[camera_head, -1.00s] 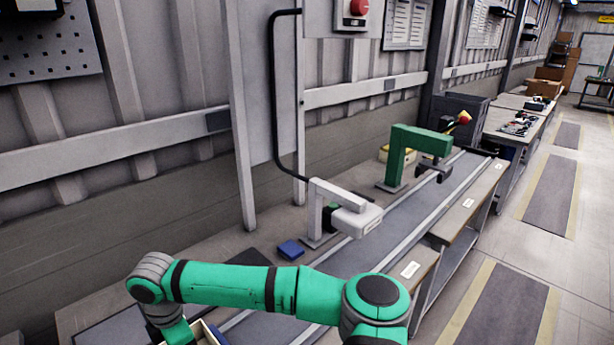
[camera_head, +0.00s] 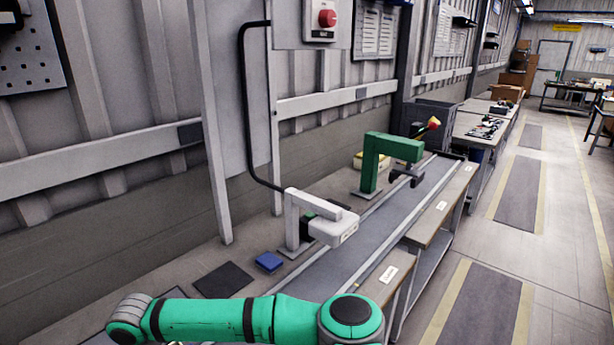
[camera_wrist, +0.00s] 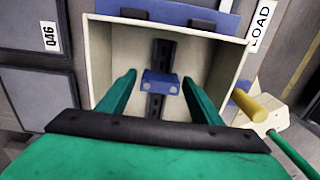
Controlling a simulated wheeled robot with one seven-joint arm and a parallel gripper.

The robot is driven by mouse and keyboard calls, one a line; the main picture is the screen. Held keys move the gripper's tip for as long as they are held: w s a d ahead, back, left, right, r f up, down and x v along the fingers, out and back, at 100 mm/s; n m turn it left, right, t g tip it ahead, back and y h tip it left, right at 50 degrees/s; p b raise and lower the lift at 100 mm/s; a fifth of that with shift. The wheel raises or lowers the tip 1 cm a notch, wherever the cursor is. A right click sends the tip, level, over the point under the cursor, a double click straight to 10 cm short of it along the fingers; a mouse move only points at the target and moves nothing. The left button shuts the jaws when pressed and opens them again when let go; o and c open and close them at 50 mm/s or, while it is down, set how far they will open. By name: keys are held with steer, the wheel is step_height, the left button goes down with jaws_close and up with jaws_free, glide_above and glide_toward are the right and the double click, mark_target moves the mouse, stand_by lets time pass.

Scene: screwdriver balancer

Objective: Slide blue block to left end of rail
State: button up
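In the wrist view, a small blue block (camera_wrist: 160,84) with two pale round spots sits on a dark slotted rail (camera_wrist: 164,52) inside an open cream box (camera_wrist: 110,52). The rail runs up and down in this picture, and the block is near the middle of its visible length. My gripper (camera_wrist: 157,78) is open, with one green finger on each side of the block and a gap to each. The lower part of the rail is partly hidden by the gripper body. In the head view, my gripper and the box are out of frame.
A yellow cylinder (camera_wrist: 257,108) and a blue panel (camera_wrist: 170,12) lie close outside the box. In the head view, a blue pad (camera_head: 268,262), a dark mat (camera_head: 223,280), a white post-mounted device (camera_head: 325,225) and a green bracket (camera_head: 385,150) stand beside the conveyor (camera_head: 395,218).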

steer(key=c, duration=0.8)
steer(key=shift+c, duration=0.2)
steer(key=shift+s+a, duration=0.1)
steer(key=shift+s, duration=0.05)
steer(key=shift+s+a, duration=1.45)
steer(key=shift+s, duration=0.15)
steer(key=shift+s+a, duration=0.9)
steer(key=shift+s, duration=0.2)
stand_by(3.6)
steer(key=o, duration=1.1)
